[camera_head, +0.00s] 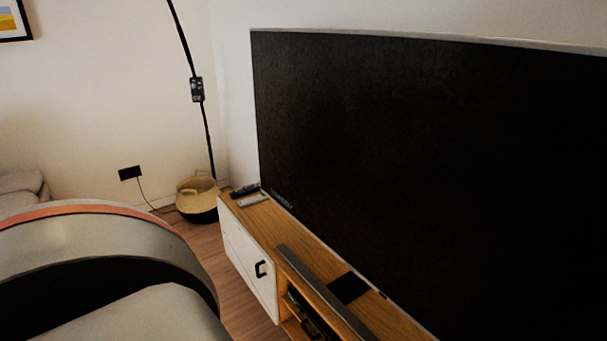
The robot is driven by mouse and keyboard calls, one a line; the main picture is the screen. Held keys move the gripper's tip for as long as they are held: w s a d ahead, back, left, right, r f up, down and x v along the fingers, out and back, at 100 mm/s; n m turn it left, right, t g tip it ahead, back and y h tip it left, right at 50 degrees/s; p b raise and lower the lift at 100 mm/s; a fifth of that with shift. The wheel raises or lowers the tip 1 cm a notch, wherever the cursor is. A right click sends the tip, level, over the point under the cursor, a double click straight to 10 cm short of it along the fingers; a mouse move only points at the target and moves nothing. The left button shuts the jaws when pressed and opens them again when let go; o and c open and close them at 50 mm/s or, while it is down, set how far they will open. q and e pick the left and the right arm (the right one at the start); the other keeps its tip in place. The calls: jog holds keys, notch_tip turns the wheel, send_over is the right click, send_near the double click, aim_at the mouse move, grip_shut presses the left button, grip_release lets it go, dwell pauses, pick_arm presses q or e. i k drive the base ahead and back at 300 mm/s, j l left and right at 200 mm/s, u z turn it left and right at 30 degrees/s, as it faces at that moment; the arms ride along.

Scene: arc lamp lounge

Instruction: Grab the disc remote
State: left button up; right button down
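Two small slim objects that look like remotes lie at the far left end of the wooden TV cabinet (262,222). One is a black remote (245,190), close to the wall side. The other is a light grey remote (253,201), lying just in front of the black one. They are small in the picture, and I cannot tell which is the disc remote. Neither of my grippers is in view. Part of my own arm fills the lower left and hides the floor there.
A large dark television (420,170) stands along the cabinet's back. A soundbar (320,290) lies along its front edge. A woven basket (197,199) and a thin black lamp pole (207,135) stand beyond the cabinet. Some wood floor (215,255) is clear before the cabinet.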

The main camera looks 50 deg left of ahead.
aim_at(255, 199)
jog(key=u, duration=1.95)
jog(key=i+j+z, duration=0.6)
jog(key=i+j, duration=0.2)
jog(key=i+j+z, duration=0.3)
jog(key=j, duration=0.25)
jog(key=i+j+z, duration=0.3)
jog(key=j, duration=0.35)
jog(key=i+j+z, duration=0.25)
jog(key=j, duration=0.4)
jog(key=i+j+z, duration=0.1)
jog(key=j+z, duration=0.2)
jog(key=j, duration=0.35)
jog(key=j+z, duration=0.3)
jog(key=j, duration=0.4)
jog(key=j+z, duration=0.3)
jog(key=j, duration=0.45)
